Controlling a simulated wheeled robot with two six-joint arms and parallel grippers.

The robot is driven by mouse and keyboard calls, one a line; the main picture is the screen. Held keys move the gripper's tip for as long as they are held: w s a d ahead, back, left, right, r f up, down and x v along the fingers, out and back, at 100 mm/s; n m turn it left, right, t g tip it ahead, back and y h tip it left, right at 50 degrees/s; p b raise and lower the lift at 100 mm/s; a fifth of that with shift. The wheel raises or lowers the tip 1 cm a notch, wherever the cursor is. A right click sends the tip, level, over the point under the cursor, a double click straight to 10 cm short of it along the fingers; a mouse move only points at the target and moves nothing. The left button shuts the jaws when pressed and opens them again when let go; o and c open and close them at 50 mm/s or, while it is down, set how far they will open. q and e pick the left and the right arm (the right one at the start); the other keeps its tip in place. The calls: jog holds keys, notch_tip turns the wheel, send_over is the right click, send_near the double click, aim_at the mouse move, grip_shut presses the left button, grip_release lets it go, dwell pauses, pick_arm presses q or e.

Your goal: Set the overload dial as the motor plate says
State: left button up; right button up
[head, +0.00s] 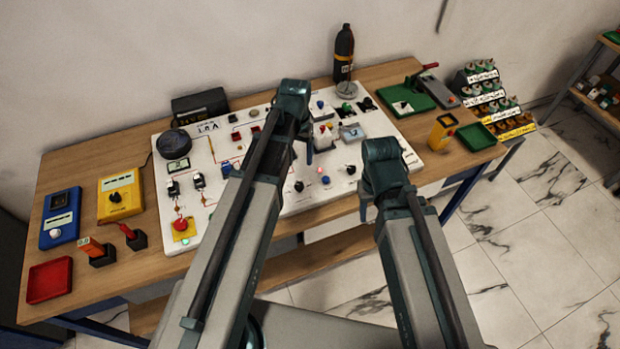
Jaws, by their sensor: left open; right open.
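A white control panel (220,220) lies on the wooden bench, with several knobs, buttons and switches on it. A black knob (299,186) sits near its front middle; I cannot tell which control is the overload dial. A small grey-blue plate or box (352,132) is at the panel's right part; its text is too small to read, and I cannot tell if it is the motor plate. My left gripper (309,154) is open over the panel's middle, seen mostly from behind. My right gripper (364,208) is open near the panel's front right edge. Both appear empty.
A yellow meter (121,196), a blue meter (60,218) and a red tray (50,279) stand at left. A dark bottle (344,55) stands at the back. My arms hide part of the panel.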

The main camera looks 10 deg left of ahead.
aim_at(299, 185)
pick_arm(q)
notch_tip(299, 185, down, 14)
jog(key=b, duration=1.3)
jog(key=shift+b, duration=0.4)
grip_shut()
